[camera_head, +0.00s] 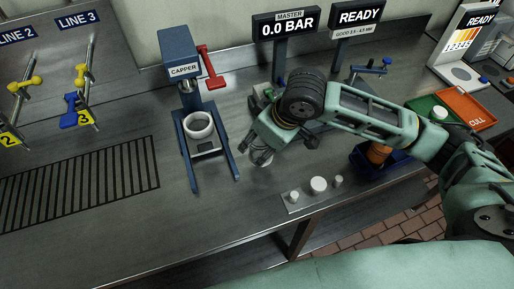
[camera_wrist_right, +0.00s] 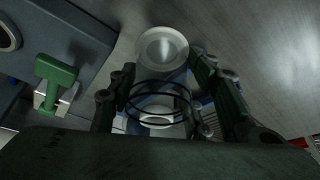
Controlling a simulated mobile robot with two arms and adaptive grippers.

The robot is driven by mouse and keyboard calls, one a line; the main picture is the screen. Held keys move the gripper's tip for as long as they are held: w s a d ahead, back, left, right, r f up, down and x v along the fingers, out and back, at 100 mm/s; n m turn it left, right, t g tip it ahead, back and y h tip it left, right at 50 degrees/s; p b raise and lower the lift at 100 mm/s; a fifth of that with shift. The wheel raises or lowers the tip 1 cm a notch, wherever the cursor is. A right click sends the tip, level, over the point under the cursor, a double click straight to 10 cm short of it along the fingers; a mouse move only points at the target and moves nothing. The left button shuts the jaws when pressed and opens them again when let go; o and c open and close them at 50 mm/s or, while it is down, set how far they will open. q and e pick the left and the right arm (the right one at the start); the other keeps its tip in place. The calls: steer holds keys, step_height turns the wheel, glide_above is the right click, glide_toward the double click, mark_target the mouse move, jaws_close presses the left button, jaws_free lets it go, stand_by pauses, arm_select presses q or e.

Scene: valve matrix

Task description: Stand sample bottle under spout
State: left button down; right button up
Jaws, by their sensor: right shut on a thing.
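My right gripper (camera_head: 262,150) is over the bench, to the right of the capper, pointing down. In the right wrist view its fingers (camera_wrist_right: 165,105) are shut around a clear round bottle (camera_wrist_right: 158,88) with dark rings. A pale round disc (camera_wrist_right: 162,46) shows at the bottle's far end; I cannot tell whether it is part of the bottle. In the head view the bottle is mostly hidden by the gripper. I cannot make out the spout for certain in either view. My left gripper is not in view.
The blue capper (camera_head: 182,70) with a red lever (camera_head: 211,68) stands left of the gripper. A blue bin (camera_head: 365,160) and orange cull tray (camera_head: 466,108) are right. A green-handled valve (camera_wrist_right: 57,72) is close by.

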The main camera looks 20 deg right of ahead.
mark_target(256, 153)
steer(key=shift+w+a+f, duration=0.35)
steer(key=shift+w+a, duration=0.05)
steer(key=shift+a, duration=0.05)
step_height(256, 153, down, 3)
steer(key=shift+f+p, duration=0.15)
steer(key=shift+p, duration=0.3)
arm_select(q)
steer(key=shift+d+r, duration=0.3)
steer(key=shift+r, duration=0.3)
arm_select(e)
steer(key=shift+f, duration=0.35)
steer(key=shift+f, duration=0.1)
steer(key=o, duration=1.1)
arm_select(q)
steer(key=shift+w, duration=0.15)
